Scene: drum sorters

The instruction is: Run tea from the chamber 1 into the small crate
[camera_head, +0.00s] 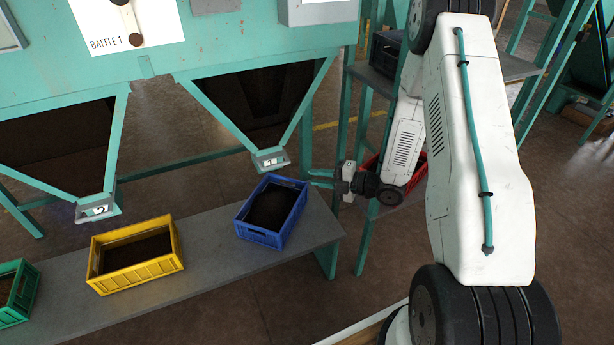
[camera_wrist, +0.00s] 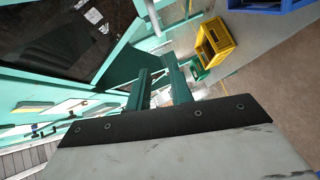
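Chamber 1 is a teal hopper (camera_head: 308,100) with a spout marked 1 (camera_head: 270,160) at its bottom. A blue crate (camera_head: 262,235) stands on the bench just below that spout. A yellow crate (camera_head: 137,268) and a green crate (camera_head: 17,315) stand further left. The insides of the blue and yellow crates look dark brown; I cannot tell whether that is tea. No crate is marked small. My gripper (camera_head: 318,178) is right of the blue crate and spout, apart from both. Its teal fingers, also in the wrist view (camera_wrist: 158,88), are apart with nothing between them.
Chamber 2's spout (camera_head: 98,208) hangs at left, above and left of the yellow crate. The grey bench (camera_head: 205,265) is bare between the blue and yellow crates. A teal frame stands beside my arm, with a dark crate (camera_head: 386,50) on its shelf. A red crate (camera_head: 418,170) is partly hidden behind my arm.

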